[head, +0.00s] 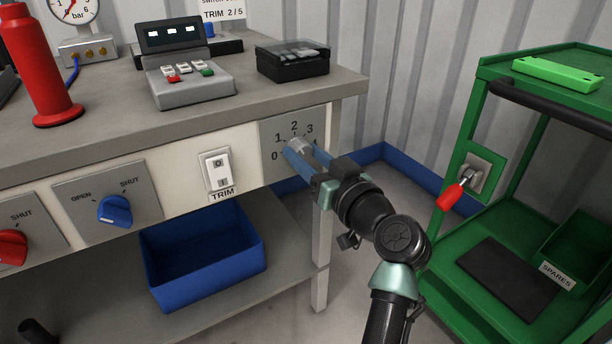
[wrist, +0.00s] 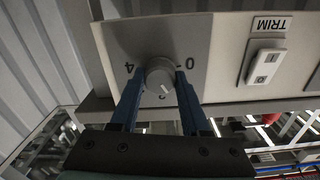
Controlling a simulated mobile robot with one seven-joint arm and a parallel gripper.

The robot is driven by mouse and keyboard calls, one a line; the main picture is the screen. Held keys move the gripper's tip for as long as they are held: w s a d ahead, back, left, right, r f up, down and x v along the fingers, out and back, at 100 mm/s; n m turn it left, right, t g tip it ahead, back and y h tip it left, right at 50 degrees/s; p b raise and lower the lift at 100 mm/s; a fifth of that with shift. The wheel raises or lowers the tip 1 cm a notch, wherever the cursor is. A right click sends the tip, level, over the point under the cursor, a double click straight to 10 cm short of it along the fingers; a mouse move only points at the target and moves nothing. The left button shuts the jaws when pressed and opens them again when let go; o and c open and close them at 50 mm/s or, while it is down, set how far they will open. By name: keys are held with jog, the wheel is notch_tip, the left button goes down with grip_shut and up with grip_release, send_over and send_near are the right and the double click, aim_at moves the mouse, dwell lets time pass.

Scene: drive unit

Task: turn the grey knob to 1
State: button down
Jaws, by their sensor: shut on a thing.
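The grey knob (head: 297,145) sits on a grey dial plate (head: 268,130) marked 0 to 4, at the right end of the bench front. My gripper (head: 305,156) reaches it from the right, its blue fingers shut on the knob. In the wrist view the plate is upside down and the knob (wrist: 159,76) lies between the two fingertips (wrist: 158,84). Its pale pointer mark points down and slightly right there, near the 2 and leaning toward the 1 side. The fingers hide some numerals in the wrist view.
A white TRIM switch (head: 216,171) is just left of the plate, with a blue OPEN/SHUT knob (head: 115,210) further left. A blue bin (head: 205,256) stands below. A green cart (head: 470,235) with a red-handled lever (head: 452,194) stands to the right.

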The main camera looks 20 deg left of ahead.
jog(key=n+b, duration=0.2)
jog(key=shift+f+b, duration=0.3)
jog(key=shift+b, duration=0.05)
jog(key=shift+r+n+b, duration=0.15)
jog(key=shift+n+b, duration=0.65)
jog(key=shift+n, duration=0.1)
jog(key=shift+c, duration=1.9)
grip_release()
jog(key=shift+r, duration=0.1)
jog(key=p+v, duration=0.4)
jog(key=v, duration=0.9)
